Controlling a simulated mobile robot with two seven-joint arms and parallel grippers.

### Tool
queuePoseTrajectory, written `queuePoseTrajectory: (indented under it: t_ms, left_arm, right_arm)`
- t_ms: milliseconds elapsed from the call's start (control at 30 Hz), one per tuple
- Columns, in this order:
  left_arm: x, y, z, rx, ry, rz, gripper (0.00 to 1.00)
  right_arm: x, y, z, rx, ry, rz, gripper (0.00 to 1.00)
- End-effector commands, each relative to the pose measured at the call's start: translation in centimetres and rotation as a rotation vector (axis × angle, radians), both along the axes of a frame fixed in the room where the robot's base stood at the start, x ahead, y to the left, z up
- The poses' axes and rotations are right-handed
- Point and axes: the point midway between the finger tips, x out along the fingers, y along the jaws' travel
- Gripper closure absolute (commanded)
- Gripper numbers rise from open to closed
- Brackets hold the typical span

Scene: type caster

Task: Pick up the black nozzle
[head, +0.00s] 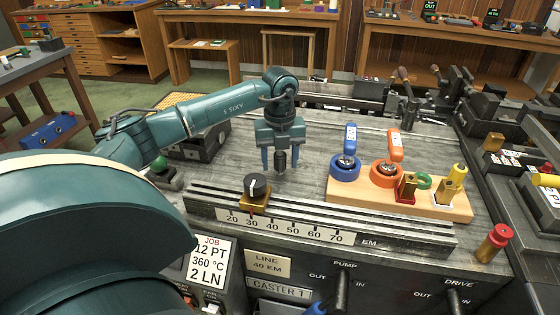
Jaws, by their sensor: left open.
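My left gripper (281,167) hangs pointing down over the grey machine top, in the middle of the head view. Its two blue fingers are apart. A small dark upright piece (281,158), which looks like the black nozzle, shows between the fingers. I cannot tell whether the fingers touch it, and its upper part is hidden by the gripper. My right gripper is not clearly in view.
A black knob (257,186) on a brass slider stands by the numbered scale (290,228), just front-left of the gripper. A wooden rack (345,191) at right holds blue, orange, red, green and yellow pieces. A red-capped brass piece (493,243) stands farther right.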

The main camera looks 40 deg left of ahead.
Motion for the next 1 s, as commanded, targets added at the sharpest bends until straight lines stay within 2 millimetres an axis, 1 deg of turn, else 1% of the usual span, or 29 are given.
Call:
queuePoseTrajectory:
  t_ms: [200,233,800,1000]
  left_arm:
    - [0.02,-0.02,-0.11,0.000,0.000,-0.001,0.46]
    - [0.02,-0.02,-0.10,0.000,0.000,-0.001,0.48]
    - [0.02,-0.03,-0.05,-0.001,-0.001,-0.001,0.94]
    - [0.03,-0.03,-0.02,0.000,-0.001,-0.001,0.95]
  right_arm:
    - [0.06,0.18,0.00,0.004,-0.001,-0.001,0.46]
    - [0.06,0.18,0.00,0.004,-0.001,-0.001,0.46]
    - [0.06,0.07,-0.06,0.000,0.000,0.001,0.46]
    - [0.04,-0.11,-0.12,-0.007,-0.001,0.004,0.46]
